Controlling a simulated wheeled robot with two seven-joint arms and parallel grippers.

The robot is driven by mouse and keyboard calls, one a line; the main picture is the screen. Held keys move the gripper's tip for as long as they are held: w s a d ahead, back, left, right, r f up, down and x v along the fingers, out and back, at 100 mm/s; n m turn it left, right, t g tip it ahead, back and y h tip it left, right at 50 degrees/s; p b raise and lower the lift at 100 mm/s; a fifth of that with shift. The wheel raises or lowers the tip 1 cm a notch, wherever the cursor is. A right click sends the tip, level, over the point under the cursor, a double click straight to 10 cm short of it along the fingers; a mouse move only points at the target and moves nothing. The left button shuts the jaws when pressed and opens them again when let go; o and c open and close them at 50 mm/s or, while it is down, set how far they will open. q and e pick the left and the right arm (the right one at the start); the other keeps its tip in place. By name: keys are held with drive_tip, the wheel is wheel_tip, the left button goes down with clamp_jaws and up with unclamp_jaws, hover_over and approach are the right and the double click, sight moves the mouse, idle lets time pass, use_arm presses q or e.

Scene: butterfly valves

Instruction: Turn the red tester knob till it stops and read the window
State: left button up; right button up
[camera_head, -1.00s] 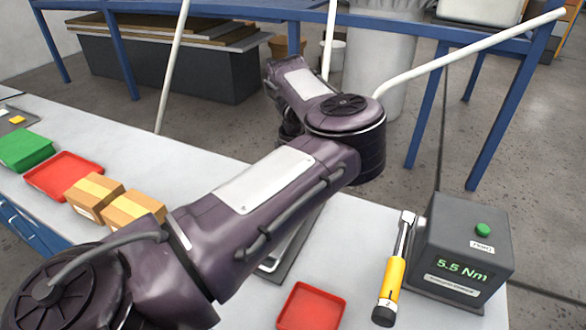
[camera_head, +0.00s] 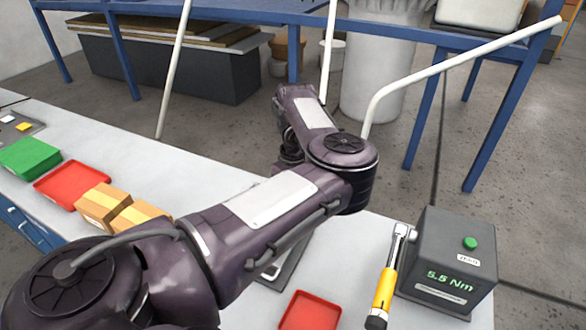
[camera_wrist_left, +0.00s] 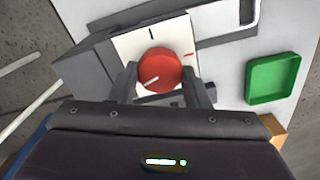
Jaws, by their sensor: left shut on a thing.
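In the left wrist view, the red tester knob (camera_wrist_left: 160,72) sits on the white face (camera_wrist_left: 125,47) of a grey box (camera_wrist_left: 87,72). A pale line on the knob points to the lower left. The face has a black mark above the knob and a red mark at its upper right. My left gripper (camera_wrist_left: 160,77) is shut on the knob, one finger on each side. In the head view my left arm hides the knob, its box and the gripper. I cannot make out a window in the wrist view. My right gripper is not in view.
A dark box reading "5.5 Nm" (camera_head: 448,262) with a green button stands at the right, beside a yellow-handled wrench (camera_head: 385,290). A red tray (camera_head: 310,312) lies in front. Two cartons (camera_head: 103,204), another red tray (camera_head: 70,185) and a green tray (camera_head: 30,157) are left.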

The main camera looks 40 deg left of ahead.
use_arm(q)
drive_tip(key=shift+w+r+m+p, duration=0.1)
drive_tip(key=shift+m+p, duration=0.55)
drive_tip(key=shift+m, duration=0.45)
drive_tip(key=o, duration=1)
drive_tip(key=shift+c, duration=0.2)
wheel_tip(320, 180, up, 8)
drive_tip(key=shift+f, duration=0.15)
drive_tip(key=shift+f, duration=0.1)
